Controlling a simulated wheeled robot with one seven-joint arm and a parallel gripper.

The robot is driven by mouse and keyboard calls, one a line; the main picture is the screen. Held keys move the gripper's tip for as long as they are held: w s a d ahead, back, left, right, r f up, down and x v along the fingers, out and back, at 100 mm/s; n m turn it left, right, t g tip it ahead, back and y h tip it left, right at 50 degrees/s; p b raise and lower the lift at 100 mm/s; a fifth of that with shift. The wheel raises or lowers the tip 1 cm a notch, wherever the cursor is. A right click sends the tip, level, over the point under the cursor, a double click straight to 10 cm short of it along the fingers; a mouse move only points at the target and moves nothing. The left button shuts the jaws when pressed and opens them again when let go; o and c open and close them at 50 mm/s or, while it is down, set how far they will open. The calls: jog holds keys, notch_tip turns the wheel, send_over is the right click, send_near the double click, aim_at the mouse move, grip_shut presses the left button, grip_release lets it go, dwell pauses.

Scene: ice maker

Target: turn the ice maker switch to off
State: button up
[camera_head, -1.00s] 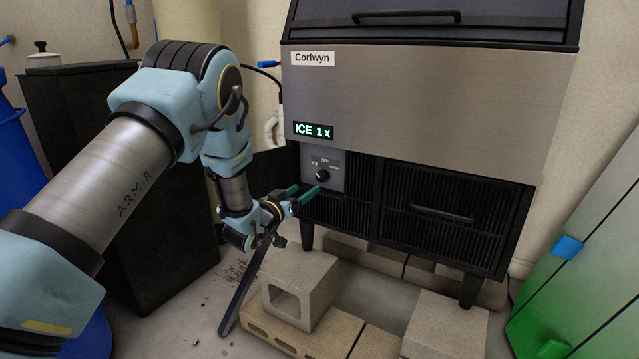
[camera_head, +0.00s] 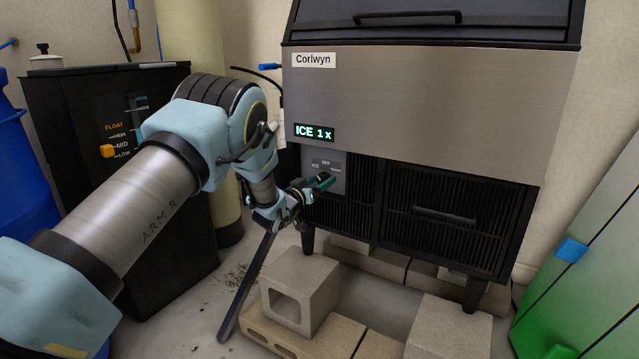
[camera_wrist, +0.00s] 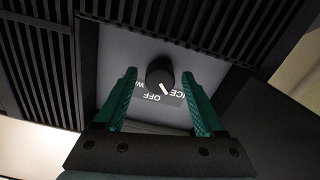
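The ice maker (camera_head: 430,100) stands at the centre right in the head view, with its display (camera_head: 314,132) reading "ICE 1 x". The switch panel (camera_head: 325,161) is below the display. My gripper (camera_head: 325,181) is in front of the panel and hides the knob there. In the wrist view the black knob (camera_wrist: 160,78) sits between the two green fingers of my gripper (camera_wrist: 159,74). The fingers are open, with a gap visible on each side of the knob. The knob's white mark slants toward the ICE label, beside OFF. WASH is partly hidden by the left finger.
Slatted grilles (camera_wrist: 45,70) surround the panel. Concrete blocks (camera_head: 300,290) lie on the floor below the machine. A black tank with a float control (camera_head: 107,151) stands at left, and a green-and-grey cabinet (camera_head: 590,260) stands at right.

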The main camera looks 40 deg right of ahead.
grip_shut()
dwell(0.3)
jog(key=shift+m, duration=0.3)
jog(key=m+b, duration=0.1)
jog(key=m, duration=0.2)
jog(key=shift+m+b, duration=0.85)
jog(key=shift+m, duration=1.75)
jog(key=shift+o, duration=0.7)
grip_release()
